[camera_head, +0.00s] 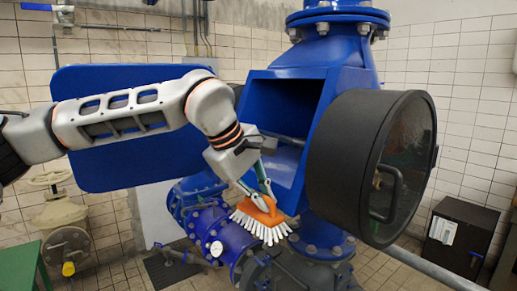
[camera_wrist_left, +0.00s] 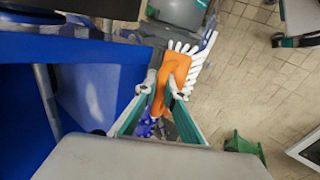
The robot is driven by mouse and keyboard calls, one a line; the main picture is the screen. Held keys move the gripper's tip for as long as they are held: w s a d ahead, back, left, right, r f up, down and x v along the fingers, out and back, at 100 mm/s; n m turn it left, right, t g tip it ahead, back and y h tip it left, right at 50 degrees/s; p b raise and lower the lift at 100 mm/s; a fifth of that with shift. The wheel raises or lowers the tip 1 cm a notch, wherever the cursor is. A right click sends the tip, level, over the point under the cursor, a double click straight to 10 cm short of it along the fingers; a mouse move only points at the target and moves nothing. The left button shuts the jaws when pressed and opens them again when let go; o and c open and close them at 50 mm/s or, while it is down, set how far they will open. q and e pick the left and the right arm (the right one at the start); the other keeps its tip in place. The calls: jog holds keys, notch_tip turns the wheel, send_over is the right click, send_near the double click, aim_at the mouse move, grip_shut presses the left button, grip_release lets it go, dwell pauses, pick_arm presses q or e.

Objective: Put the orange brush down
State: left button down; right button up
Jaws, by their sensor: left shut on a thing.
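The orange brush (camera_head: 261,212) has an orange body and white bristles that point down in the head view. My left gripper (camera_head: 256,190) is shut on the brush body and holds it in the air, in front of the blue pipework and below the open blue box. In the left wrist view the brush (camera_wrist_left: 172,80) sits between the fingertips of my left gripper (camera_wrist_left: 164,88), with its white bristles fanning out at the upper right. My right gripper is in neither view.
An open blue box (camera_head: 285,103) on the blue pipe stands behind my gripper. A black round housing with a glass front (camera_head: 400,165) is to its right. A blue panel (camera_head: 110,165) lies behind my arm. A black cabinet (camera_head: 460,237) stands at the right, with tiled floor before it.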

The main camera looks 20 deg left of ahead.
pick_arm(q)
jog(key=s+d+f+m+g+h, duration=0.1)
jog(key=s+f+m, duration=0.4)
jog(key=f, duration=0.7)
jog(key=s+d+f+m+g+h, duration=0.1)
jog(key=s+d+f+m+g, duration=0.3)
jog(key=f, duration=0.8)
jog(key=s+d+m, duration=0.2)
jog(key=s, duration=0.1)
jog(key=shift+s+f+h, duration=0.3)
jog(key=shift+s+f, duration=0.05)
jog(key=shift+f, duration=0.05)
